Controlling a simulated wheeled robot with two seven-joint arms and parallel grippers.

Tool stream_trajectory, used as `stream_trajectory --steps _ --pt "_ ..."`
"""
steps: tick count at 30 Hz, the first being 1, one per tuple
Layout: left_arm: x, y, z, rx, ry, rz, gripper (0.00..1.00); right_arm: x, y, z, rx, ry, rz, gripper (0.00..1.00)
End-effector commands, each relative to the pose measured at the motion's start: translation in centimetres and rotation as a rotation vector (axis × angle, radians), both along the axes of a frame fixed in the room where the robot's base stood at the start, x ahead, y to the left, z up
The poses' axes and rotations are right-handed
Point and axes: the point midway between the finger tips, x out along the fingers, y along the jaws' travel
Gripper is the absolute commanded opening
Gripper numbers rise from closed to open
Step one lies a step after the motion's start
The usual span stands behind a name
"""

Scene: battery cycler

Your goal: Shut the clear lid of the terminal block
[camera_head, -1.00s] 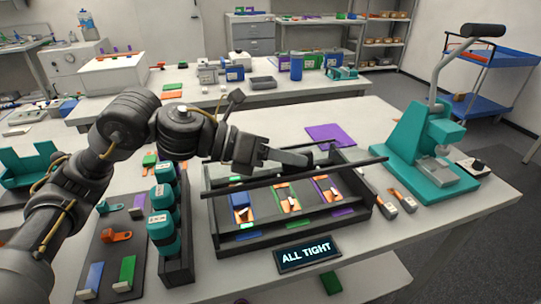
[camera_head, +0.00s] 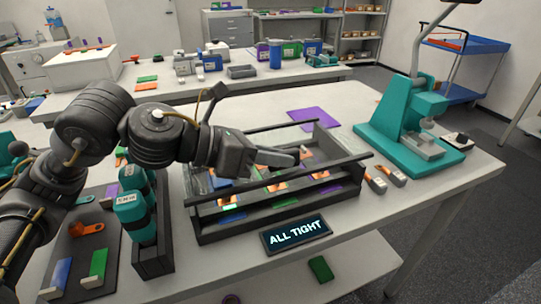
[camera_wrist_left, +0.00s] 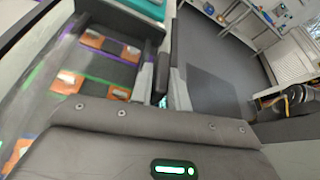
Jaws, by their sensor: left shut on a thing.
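The terminal block (camera_head: 215,231) is a dark open frame on the table, with orange, blue, green and purple terminals inside. Its clear lid (camera_head: 225,196) has a dark front bar, which lies low over the block, close above its front wall. A narrow gap still shows there. My left gripper (camera_head: 285,158) is over the block, behind that bar, with its fingers together, shut on the lid; the exact contact is hard to see. In the left wrist view the fingers (camera_wrist_left: 168,85) show beside the block's colored terminals. My right gripper is not in view.
A sign reading ALL TIGHT (camera_head: 296,233) stands in front of the block. A rack of teal drivers (camera_head: 137,213) is at its left. A teal press (camera_head: 405,130) is at the right, with two small grey-orange parts near it. A purple mat (camera_head: 316,120) lies behind.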

Motion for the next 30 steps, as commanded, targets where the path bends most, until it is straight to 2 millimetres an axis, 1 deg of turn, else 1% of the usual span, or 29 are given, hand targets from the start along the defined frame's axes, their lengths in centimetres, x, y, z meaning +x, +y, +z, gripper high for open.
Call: stream_trajectory --steps 9,10,14,23,26,29,30 --pt "-0.2 -0.2 0.0 -0.003 0.002 -0.008 0.0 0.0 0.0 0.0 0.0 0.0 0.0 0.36" --pt "-0.2 -0.2 0.0 -0.003 0.002 -0.008 0.2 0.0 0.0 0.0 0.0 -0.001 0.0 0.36" --pt "-0.1 -0.2 0.0 -0.002 0.002 -0.005 0.36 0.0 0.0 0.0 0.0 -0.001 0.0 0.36" --pt "0.0 0.0 0.2 -0.001 0.0 -0.001 0.36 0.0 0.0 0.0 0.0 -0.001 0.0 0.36" --pt "0.0 -0.1 1.0 -0.002 -0.001 -0.002 0.36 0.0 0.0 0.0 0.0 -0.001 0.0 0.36" --pt "-0.1 -0.1 2.6 -0.003 -0.003 -0.003 0.36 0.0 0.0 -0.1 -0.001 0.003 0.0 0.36" --pt "-0.1 -0.1 3.4 -0.002 -0.005 -0.004 0.36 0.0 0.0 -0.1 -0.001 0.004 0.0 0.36"
